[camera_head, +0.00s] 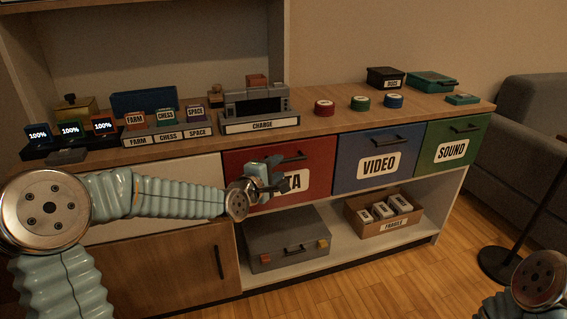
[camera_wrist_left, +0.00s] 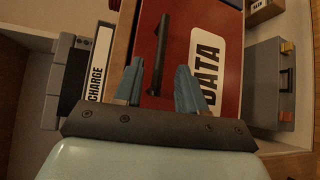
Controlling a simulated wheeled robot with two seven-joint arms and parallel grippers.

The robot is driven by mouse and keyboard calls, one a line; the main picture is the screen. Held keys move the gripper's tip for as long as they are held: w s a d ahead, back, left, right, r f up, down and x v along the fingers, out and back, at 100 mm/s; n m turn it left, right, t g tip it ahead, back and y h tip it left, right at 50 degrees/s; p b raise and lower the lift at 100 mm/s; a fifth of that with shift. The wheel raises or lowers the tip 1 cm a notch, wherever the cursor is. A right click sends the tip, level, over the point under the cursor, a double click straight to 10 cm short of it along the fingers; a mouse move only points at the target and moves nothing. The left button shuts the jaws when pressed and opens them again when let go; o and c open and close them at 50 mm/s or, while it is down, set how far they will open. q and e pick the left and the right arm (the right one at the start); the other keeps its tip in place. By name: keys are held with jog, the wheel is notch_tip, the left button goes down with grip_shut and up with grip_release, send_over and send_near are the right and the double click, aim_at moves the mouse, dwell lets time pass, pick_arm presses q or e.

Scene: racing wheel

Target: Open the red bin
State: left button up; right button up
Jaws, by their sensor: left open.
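The red bin (camera_head: 302,180) is a drawer front labelled "DATA", shut flush in the cabinet, with a dark bar handle (camera_head: 291,157) near its top. My left gripper (camera_head: 277,172) is in front of it, covering part of the label, and is open and empty. In the left wrist view the red bin (camera_wrist_left: 150,80) fills the middle. Its handle (camera_wrist_left: 162,55) lies beyond and between the two open fingers of my left gripper (camera_wrist_left: 160,82). I cannot tell any contact. My right gripper is not in view; only part of that arm shows at the lower right.
The blue "VIDEO" bin (camera_head: 345,178) and green "SOUND" bin (camera_head: 474,132) are to the right, both shut. A grey "CHARGE" dock (camera_head: 260,125) sits above the red bin. A grey case (camera_head: 285,240) and a cardboard "FRAGILE" box (camera_head: 382,228) stand on the shelf below.

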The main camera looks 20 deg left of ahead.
aim_at(284, 162)
pick_arm(q)
jog(key=shift+p+x, duration=0.3)
jog(key=shift+x, duration=2)
jog(key=shift+c, duration=0.4)
grip_shut()
